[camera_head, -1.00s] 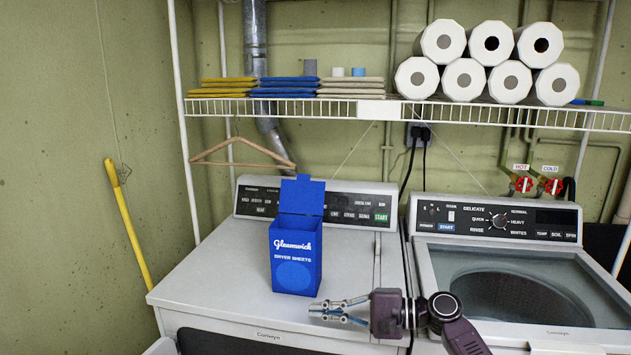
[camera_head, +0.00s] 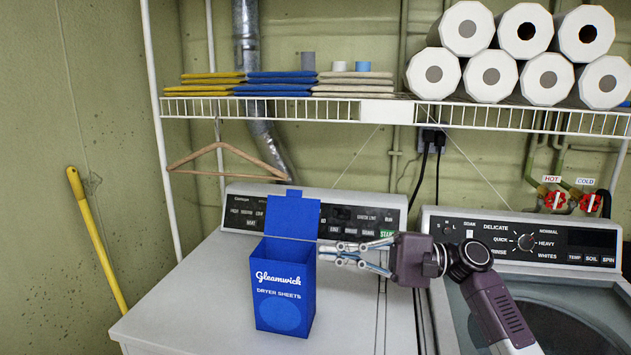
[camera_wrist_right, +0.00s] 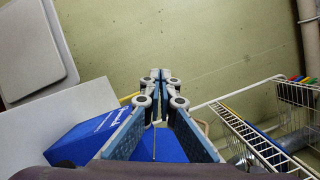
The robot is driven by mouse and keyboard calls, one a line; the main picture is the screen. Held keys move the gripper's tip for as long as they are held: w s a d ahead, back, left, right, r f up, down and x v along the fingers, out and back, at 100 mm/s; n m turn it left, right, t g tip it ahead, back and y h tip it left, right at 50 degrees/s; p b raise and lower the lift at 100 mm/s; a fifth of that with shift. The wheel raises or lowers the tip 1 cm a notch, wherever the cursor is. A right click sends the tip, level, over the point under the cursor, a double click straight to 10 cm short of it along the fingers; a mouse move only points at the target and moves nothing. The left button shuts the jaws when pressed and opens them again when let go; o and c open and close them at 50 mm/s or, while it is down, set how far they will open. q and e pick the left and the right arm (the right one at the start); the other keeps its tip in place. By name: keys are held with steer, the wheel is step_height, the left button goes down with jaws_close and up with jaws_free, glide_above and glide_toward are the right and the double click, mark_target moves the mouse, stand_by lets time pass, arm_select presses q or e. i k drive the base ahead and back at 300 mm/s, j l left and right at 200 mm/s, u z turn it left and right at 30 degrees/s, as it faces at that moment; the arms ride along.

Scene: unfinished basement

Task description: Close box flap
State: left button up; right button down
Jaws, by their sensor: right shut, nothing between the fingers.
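The blue dryer sheets box (camera_head: 284,298) stands upright on the white dryer top. Its flap (camera_head: 292,214) is up, rising from the box's back edge, so the top is open. My right gripper (camera_head: 322,253) is shut and empty, pointing left. In the head view its tips are by the box's upper right side, just below the flap's right edge; I cannot tell whether they touch. In the right wrist view the fingertips (camera_wrist_right: 161,75) are together, with the box's blue face (camera_wrist_right: 88,134) to their left and more blue below and between the fingers. My left gripper is not in view.
The dryer (camera_head: 200,290) has free top surface left of the box. Its control panel (camera_head: 345,215) rises behind. A wire shelf (camera_head: 380,113) hangs above with folded cloths and several paper rolls. A wooden hanger (camera_head: 228,163) hangs below it. The washer (camera_head: 560,310) stands at right.

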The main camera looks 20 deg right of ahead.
mark_target(290, 216)
steer(key=i+l, duration=0.75)
